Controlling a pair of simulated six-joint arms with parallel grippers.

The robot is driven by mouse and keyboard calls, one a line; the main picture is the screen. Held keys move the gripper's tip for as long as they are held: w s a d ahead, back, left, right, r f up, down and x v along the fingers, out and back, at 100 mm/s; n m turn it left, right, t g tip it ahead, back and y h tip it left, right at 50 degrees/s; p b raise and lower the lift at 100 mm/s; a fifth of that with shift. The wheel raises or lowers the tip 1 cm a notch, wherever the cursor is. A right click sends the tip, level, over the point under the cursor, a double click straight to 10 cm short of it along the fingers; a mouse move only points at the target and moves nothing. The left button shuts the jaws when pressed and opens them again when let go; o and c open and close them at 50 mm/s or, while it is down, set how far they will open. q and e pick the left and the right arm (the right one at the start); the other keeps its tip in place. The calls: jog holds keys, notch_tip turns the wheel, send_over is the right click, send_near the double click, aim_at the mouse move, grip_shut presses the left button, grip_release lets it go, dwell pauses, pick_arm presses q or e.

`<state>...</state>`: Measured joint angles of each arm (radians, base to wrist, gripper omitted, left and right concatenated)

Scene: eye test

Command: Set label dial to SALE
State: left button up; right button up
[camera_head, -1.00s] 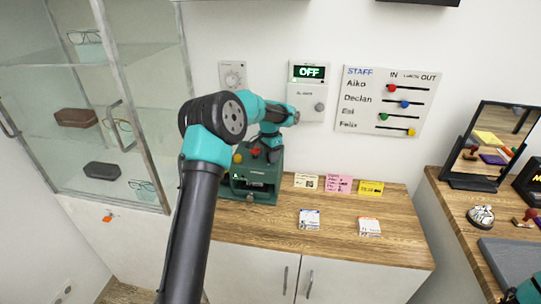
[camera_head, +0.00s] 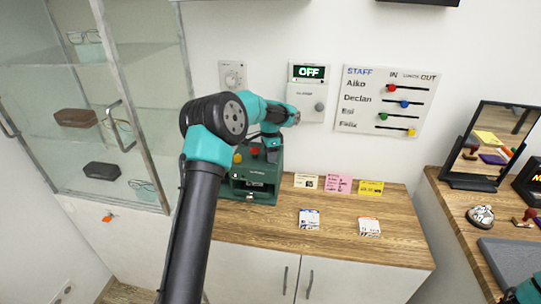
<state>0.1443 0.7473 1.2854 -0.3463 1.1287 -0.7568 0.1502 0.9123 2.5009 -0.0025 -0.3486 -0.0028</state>
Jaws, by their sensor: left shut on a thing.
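The green label machine (camera_head: 262,192) stands at the left end of the wooden counter, below the wall. A yellow knob (camera_head: 238,158) and a red knob (camera_head: 255,151) show on its upper part. My left gripper (camera_head: 273,153) points down at the top right of the machine. It is shut on a small part there, which looks to be the label dial. The gripper hides the dial, and I cannot read its setting. My right gripper is out of view; only a bit of teal arm shows at the bottom right corner.
Yellow, pink and cream notes (camera_head: 338,184) lie along the counter's back, with two small cards (camera_head: 309,219) in front. A wall box with a green OFF display (camera_head: 309,72) and a staff slider board (camera_head: 388,102) hang behind. A glass cabinet (camera_head: 100,60) stands left.

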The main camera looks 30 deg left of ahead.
pick_arm(q)
jog(key=o, duration=0.6)
jog(key=shift+r, duration=0.15)
jog(key=r, duration=1.7)
jog(key=shift+w+a+r, duration=0.1)
jog(key=shift+w+a, duration=0.25)
jog(key=shift+a, duration=0.05)
